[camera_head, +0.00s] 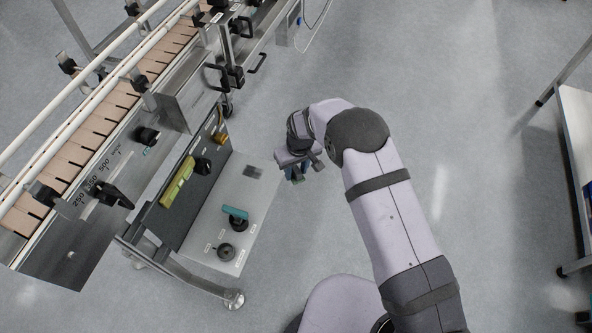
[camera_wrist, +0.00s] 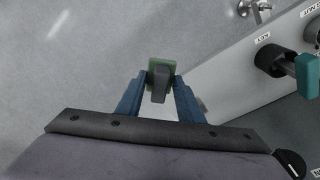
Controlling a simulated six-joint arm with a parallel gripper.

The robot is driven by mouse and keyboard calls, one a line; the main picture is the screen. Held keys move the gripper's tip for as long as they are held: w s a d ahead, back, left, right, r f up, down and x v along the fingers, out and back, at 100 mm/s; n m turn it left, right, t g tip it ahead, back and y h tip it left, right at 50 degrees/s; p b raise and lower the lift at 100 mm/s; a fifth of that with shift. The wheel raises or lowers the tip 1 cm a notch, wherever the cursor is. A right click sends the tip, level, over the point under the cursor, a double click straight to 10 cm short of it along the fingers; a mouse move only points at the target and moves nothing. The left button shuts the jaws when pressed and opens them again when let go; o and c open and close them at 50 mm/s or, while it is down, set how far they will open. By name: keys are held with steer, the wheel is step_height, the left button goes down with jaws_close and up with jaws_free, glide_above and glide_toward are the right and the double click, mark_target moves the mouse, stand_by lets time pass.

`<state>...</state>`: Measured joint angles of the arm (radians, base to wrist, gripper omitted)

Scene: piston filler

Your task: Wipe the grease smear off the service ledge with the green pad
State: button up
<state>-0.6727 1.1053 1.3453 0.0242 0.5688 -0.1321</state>
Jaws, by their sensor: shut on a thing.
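The service ledge (camera_head: 215,228) is a pale grey plate beside the conveyor in the head view; its edge also runs diagonally across the right of the wrist view (camera_wrist: 225,92). The grease smear (camera_head: 253,172) is a dark grey patch near the ledge's far right end. My gripper (camera_wrist: 160,88) has its blue fingers shut on the dark grip of the green pad (camera_wrist: 151,66). The green face shows behind the grip, over floor beside the ledge. In the head view my gripper (camera_head: 298,174) hangs just right of the smear, off the ledge edge; the pad is mostly hidden there.
A teal-handled key (camera_head: 236,212) stands in a black holder on the ledge, with a round black knob (camera_head: 226,252) nearer. A yellow-green box (camera_head: 177,182) is on the dark panel behind. The conveyor (camera_head: 90,130) rises at left.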

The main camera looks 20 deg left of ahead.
mark_target(296, 168)
steer(key=shift+r, duration=0.1)
steer(key=shift+r+p, duration=1.1)
steer(key=shift+r, duration=0.4)
